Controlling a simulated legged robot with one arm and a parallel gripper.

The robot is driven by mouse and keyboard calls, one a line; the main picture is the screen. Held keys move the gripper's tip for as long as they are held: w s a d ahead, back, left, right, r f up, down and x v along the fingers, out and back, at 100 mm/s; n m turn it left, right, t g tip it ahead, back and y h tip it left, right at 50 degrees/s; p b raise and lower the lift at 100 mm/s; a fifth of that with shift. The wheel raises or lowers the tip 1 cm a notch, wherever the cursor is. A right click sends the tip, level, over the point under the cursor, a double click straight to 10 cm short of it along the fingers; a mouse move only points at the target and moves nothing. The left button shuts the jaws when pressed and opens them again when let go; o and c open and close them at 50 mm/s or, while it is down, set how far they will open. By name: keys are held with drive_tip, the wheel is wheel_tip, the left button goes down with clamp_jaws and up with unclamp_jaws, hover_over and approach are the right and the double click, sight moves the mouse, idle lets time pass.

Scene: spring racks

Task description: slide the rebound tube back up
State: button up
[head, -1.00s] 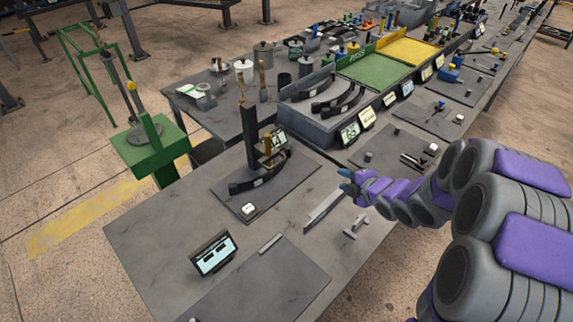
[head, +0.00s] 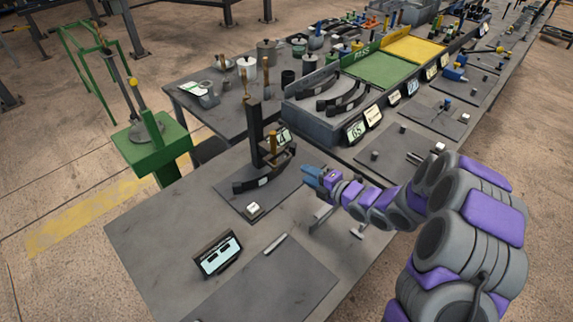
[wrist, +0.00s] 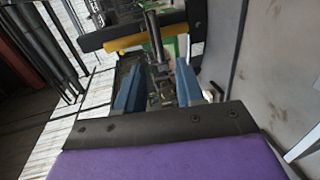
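A dark upright post (head: 255,130) stands on a flat plate (head: 283,190) on the near table. A bronze cylinder (head: 273,144) stands beside it, above a dark curved leaf spring (head: 250,184). I cannot tell for sure which part is the rebound tube. My gripper (head: 310,177), with blue fingers, is just right of this fixture, apart from it. In the wrist view my gripper (wrist: 158,88) has its two fingers apart with nothing clearly held. A slim metal rod (wrist: 154,40) and a yellow-and-black bar (wrist: 135,37) show beyond the fingertips.
A green stand (head: 150,145) with a yellow-knobbed rod is at the left. A small screen (head: 217,254) and a white-topped block (head: 253,209) lie on the near table. A tray with curved springs and green and yellow panels (head: 377,72) stands behind.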

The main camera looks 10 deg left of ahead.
drive_tip(key=b, duration=0.1)
approach(273, 151)
drive_tip(key=w+a+f, duration=0.3)
drive_tip(key=a+f, duration=0.1)
drive_tip(key=f, duration=0.1)
drive_tip(key=shift+d, duration=0.25)
drive_tip(key=shift+r, duration=0.1)
drive_tip(key=shift+c, duration=0.3)
drive_tip(key=shift+d, duration=0.1)
drive_tip(key=shift+c, duration=0.8)
clamp_jaws()
